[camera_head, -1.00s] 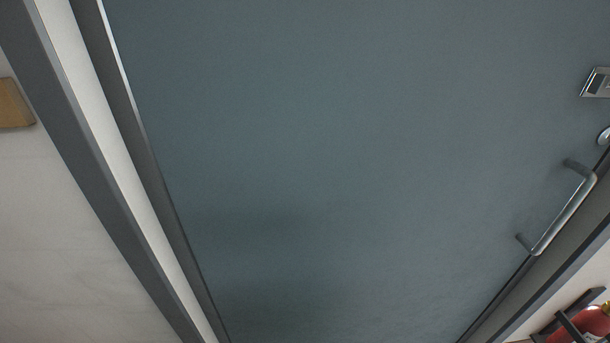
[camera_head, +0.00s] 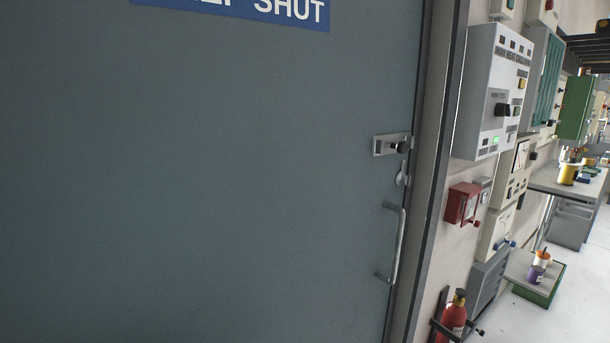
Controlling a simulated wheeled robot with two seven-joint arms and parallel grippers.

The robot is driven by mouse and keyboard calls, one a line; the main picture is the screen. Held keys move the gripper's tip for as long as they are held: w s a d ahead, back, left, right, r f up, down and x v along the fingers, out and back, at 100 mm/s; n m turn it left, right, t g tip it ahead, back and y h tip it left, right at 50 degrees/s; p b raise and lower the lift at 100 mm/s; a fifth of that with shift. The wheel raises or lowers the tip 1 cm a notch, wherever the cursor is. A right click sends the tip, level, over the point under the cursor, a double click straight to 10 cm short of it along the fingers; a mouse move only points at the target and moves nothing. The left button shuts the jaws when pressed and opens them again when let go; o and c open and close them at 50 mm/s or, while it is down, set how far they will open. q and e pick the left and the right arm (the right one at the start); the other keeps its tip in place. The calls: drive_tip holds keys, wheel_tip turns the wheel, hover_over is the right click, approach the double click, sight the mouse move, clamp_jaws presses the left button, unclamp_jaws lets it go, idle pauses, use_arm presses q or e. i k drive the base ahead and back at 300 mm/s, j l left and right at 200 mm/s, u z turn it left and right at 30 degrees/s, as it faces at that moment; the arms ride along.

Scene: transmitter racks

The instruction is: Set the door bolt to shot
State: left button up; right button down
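The door bolt (camera_head: 391,145) is a small metal plate with a dark round knob, set near the right edge of the grey-blue door (camera_head: 220,170). From this view I cannot tell whether the bolt is shot or drawn. Neither of my grippers shows in the head view.
Right of the door frame (camera_head: 437,170), a white control panel (camera_head: 495,90), a red box (camera_head: 462,203) and a fire extinguisher (camera_head: 452,318) are on the wall. A bench (camera_head: 560,184) stands farther right. Open floor (camera_head: 545,318) shows at lower right.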

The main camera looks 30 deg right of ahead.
sight(402, 147)
drive_tip(key=z, duration=1.6)
